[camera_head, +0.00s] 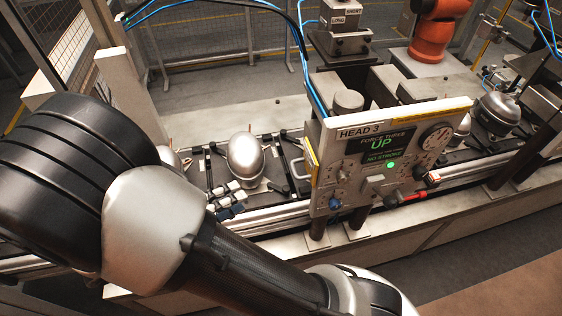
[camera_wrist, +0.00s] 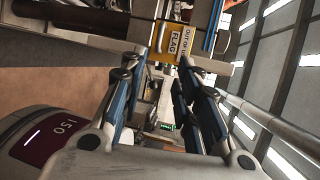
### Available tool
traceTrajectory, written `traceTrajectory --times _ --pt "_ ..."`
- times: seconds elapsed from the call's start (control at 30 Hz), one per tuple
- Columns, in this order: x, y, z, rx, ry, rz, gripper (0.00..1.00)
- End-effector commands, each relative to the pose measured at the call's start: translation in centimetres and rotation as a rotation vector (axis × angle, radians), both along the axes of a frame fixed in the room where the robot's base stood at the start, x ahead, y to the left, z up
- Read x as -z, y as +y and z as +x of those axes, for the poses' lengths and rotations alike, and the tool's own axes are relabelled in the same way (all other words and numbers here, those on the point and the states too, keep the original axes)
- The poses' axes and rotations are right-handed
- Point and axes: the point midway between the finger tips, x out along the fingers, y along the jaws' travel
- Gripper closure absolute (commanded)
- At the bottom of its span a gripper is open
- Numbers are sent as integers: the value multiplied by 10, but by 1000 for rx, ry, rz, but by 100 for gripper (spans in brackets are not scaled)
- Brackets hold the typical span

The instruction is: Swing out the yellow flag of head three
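The head three panel (camera_head: 345,160) stands upright in the head view, with a "HEAD 3" label and a lit screen reading "UP". A yellow flag (camera_head: 312,165) shows as a narrow strip along the panel's left edge, with a silver handle (camera_head: 297,169) beside it. In the wrist view the yellow flag (camera_wrist: 168,56) carries a white label with "FLAG" on it, and the handle (camera_wrist: 160,37) is at its left. My gripper (camera_wrist: 158,68) is open and empty, its fingers pointing toward the flag and apparently short of it. The gripper is not visible in the head view.
Silver domed compressors (camera_head: 246,158) sit on the dark pallet line behind and beside the panel. Open floor lies at the lower right.

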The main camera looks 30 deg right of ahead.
Motion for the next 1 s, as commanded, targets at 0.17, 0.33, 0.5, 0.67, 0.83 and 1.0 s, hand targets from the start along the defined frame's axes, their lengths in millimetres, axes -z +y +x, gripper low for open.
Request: traceTrajectory --times 0.17,0.33,0.5,0.67,0.83,1.0 --pt "8 -34 3 8 0 1 70" --pt "15 -71 7 9 0 1 70" --pt "23 -107 11 10 -1 4 70" --pt "29 -135 14 9 -1 5 70" --pt "33 -153 18 6 -2 4 70" --pt "34 -159 18 4 -3 5 70"
